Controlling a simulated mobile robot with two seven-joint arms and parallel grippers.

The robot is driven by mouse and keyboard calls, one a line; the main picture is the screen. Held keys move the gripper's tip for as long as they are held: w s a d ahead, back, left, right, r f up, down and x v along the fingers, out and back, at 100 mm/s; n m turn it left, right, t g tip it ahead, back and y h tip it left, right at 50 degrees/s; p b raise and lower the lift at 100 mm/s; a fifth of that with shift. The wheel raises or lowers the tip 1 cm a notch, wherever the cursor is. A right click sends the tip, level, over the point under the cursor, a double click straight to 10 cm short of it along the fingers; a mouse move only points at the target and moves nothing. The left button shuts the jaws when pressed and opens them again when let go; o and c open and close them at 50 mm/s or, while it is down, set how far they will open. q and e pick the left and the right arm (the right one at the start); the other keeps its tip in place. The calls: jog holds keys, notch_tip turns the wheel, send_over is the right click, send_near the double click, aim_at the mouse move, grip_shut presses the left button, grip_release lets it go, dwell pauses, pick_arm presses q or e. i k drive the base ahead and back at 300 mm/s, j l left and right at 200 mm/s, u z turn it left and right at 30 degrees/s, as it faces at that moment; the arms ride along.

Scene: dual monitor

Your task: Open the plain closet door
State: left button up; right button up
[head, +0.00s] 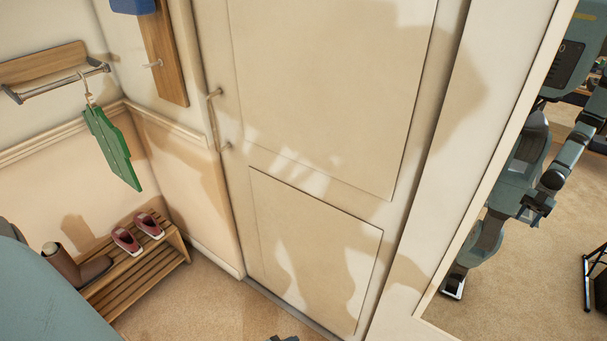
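The plain closet door (318,90) is a tall cream door with one large upper panel and a smaller lower panel (315,250). It looks shut in its frame. A slim vertical metal bar handle (214,118) is on its left edge, with nothing touching it. Neither of my grippers can be made out directly. A small dark piece shows at the bottom edge, below the door; I cannot tell which part of me it is. A teal link of my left arm fills the lower left corner.
Left of the door are a wooden wall shelf with a rail (50,75), a green garment on a hanger (112,150), and a slatted shoe bench (135,275) with red shoes and a brown boot. A mirror (560,240) on the right reflects me. Carpet before the door looks clear.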

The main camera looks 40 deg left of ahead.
aim_at(324, 115)
jog(key=j+u, duration=0.15)
jog(key=j, duration=0.3)
jog(key=i+j+u, duration=0.2)
jog(key=j, duration=0.2)
jog(key=j+u, duration=0.15)
jog(key=j, duration=0.3)
